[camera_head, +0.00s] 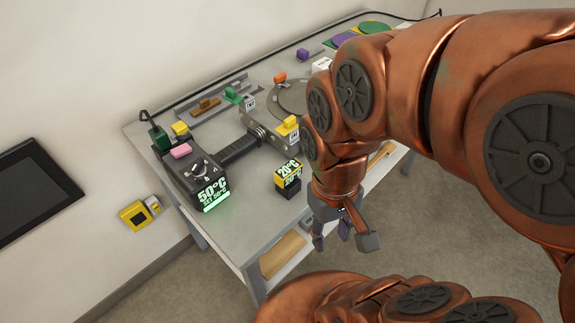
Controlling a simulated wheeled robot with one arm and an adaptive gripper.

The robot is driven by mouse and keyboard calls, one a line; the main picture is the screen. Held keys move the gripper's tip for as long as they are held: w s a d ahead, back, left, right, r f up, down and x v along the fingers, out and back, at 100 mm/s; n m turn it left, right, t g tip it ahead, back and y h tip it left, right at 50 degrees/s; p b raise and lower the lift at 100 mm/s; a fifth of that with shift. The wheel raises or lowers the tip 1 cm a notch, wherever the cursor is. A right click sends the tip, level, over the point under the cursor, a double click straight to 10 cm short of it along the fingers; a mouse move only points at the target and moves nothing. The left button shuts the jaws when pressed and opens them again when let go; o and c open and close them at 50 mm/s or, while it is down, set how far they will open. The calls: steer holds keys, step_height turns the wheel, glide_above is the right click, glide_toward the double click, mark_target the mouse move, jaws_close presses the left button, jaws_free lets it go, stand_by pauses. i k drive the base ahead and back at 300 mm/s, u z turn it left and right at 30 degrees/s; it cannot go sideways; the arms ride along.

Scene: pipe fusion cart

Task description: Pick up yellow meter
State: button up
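A yellow meter (289,170) with a display reading 20°C on top stands on a small black base (288,189), near the front edge of the grey table. My gripper (343,238) hangs pointing down, to the right of the meter and lower in the picture, past the table's front edge. Its fingers are spread apart and nothing shows between them. The gripper is apart from the meter. A second yellow device (134,214) is on the wall at the left, with a small grey part beside it.
The grey table (240,215) holds a black heater (200,180) reading 50°C left of the meter, and a clamp unit (270,135) with a yellow block behind it. Coloured blocks and discs lie farther back. My copper arm hides the table's right part.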

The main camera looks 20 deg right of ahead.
mark_target(283, 177)
steer(key=u, duration=2.95)
steer(key=k, duration=2.05)
steer(key=u, duration=0.7)
